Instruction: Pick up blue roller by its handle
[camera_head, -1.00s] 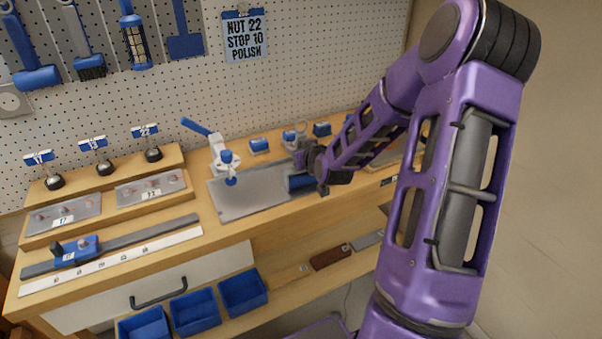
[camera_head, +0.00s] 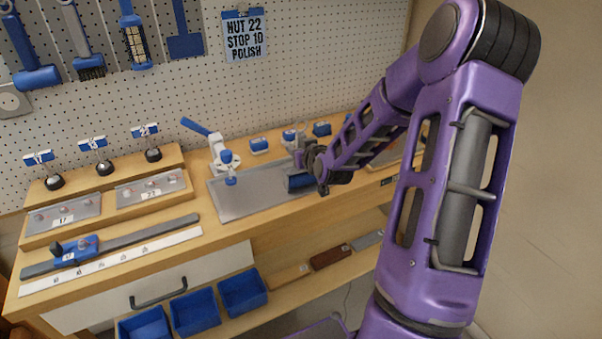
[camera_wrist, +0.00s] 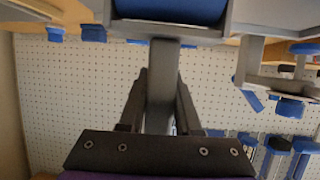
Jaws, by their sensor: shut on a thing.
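The blue roller (camera_head: 299,182) is at the right end of the grey metal plate (camera_head: 235,200) on the bench. In the wrist view its blue cylinder (camera_wrist: 172,9) shows at the top edge in a grey frame, with a grey handle (camera_wrist: 162,85) running down from it. My gripper (camera_head: 314,165) is at the roller; in the wrist view my gripper (camera_wrist: 160,108) has its dark fingers on both sides of the handle, shut on it. My wrist and arm hide part of the roller in the head view. I cannot tell whether the cylinder touches the plate.
A white and blue clamp (camera_head: 219,155) stands at the plate's left. Small blue blocks (camera_head: 259,145) line the back of the bench. Tools hang on the pegboard (camera_head: 300,60) behind. Blue bins (camera_head: 243,291) sit on the lower shelf.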

